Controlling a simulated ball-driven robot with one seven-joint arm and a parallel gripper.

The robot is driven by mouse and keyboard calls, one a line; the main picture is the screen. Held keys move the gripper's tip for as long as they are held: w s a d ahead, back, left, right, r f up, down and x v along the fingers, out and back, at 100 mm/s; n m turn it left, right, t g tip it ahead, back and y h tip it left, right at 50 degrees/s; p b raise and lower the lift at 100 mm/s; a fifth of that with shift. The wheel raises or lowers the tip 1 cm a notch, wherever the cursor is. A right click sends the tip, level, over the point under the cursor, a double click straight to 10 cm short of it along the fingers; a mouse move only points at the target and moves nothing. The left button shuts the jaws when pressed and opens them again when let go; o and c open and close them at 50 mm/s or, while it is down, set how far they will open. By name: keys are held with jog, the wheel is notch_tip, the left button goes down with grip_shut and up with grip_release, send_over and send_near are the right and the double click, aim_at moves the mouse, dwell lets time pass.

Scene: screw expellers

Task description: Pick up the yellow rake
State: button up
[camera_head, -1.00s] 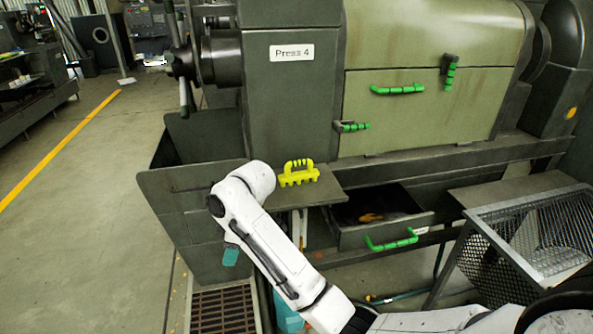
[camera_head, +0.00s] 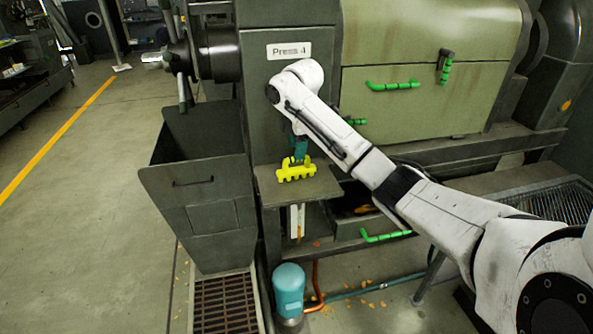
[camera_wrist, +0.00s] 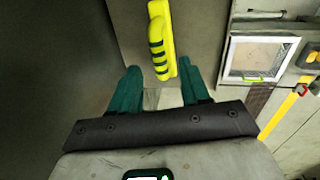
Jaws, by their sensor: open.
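The yellow rake (camera_head: 296,171), with a handle and short teeth, rests on a small grey shelf (camera_head: 325,186) below the Press 4 sign. In the wrist view the rake (camera_wrist: 161,42) lies ahead of my gripper (camera_wrist: 166,80), roughly in line with the space between its two teal fingers. The fingers are spread apart, with nothing clamped between them. In the head view my gripper (camera_head: 298,152) hangs just above or behind the rake, partly covered by my arm; whether it touches the rake cannot be told.
A grey bin (camera_head: 200,205) stands left of the shelf. An open drawer (camera_head: 350,230) with a green handle is below right. The press body (camera_head: 285,110) rises behind the shelf. A teal cylinder (camera_head: 289,290) stands on the floor below. The floor at left is clear.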

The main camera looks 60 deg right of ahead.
aim_at(296, 167)
jog(key=shift+w+d+f+p, duration=0.1)
jog(key=shift+d+f+p, duration=0.15)
jog(key=shift+f, duration=0.7)
jog(key=shift+w+d+f+p, duration=0.1)
jog(key=shift+f+p, duration=0.2)
jog(key=shift+f, duration=0.7)
jog(key=shift+w+d+f+p, duration=0.1)
jog(key=shift+d+f+p, duration=0.15)
jog(key=shift+f, duration=0.7)
jog(key=shift+c, duration=0.2)
grip_shut()
